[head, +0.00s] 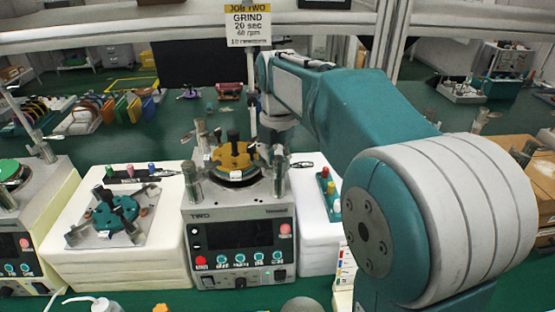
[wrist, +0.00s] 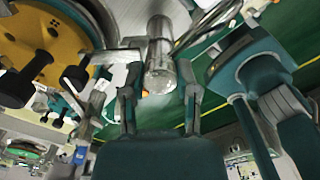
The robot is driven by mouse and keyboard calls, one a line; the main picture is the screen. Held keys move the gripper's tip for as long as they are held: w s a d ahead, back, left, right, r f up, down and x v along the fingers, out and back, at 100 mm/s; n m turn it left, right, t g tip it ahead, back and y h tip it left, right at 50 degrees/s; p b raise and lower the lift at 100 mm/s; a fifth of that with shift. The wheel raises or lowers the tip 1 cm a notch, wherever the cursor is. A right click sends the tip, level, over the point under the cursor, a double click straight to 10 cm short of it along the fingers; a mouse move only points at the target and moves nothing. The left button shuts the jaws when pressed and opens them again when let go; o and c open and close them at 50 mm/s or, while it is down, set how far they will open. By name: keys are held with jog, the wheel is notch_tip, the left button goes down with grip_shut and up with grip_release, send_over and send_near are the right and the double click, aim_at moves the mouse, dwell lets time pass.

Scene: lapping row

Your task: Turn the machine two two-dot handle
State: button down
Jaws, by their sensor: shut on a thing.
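Machine two (head: 238,235) is a grey box marked TWO, with a dark display and a row of buttons. On its top sits a yellow plate (head: 233,156) with black knobs; the plate (wrist: 50,35) fills the upper left of the wrist view. Silver upright posts stand around the plate. In the wrist view, a silver cylindrical handle (wrist: 160,62) stands between the two fingers of my gripper (wrist: 160,88), which is shut on it. My arm comes down from the right behind the machine's top. I cannot make out any dots on the handle.
A white block with a teal fixture (head: 115,212) stands to the left, and another machine (head: 20,225) beyond it. A small tray with coloured knobs (head: 328,195) is at the right. A job sign (head: 247,25) hangs above. Racks of coloured discs (head: 125,108) stand behind.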

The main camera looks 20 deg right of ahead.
aim_at(277, 158)
jog(key=shift+f, duration=0.1)
jog(key=shift+c, duration=1.8)
grip_release()
jog(key=shift+w, duration=0.1)
notch_tip(277, 158, up, 12)
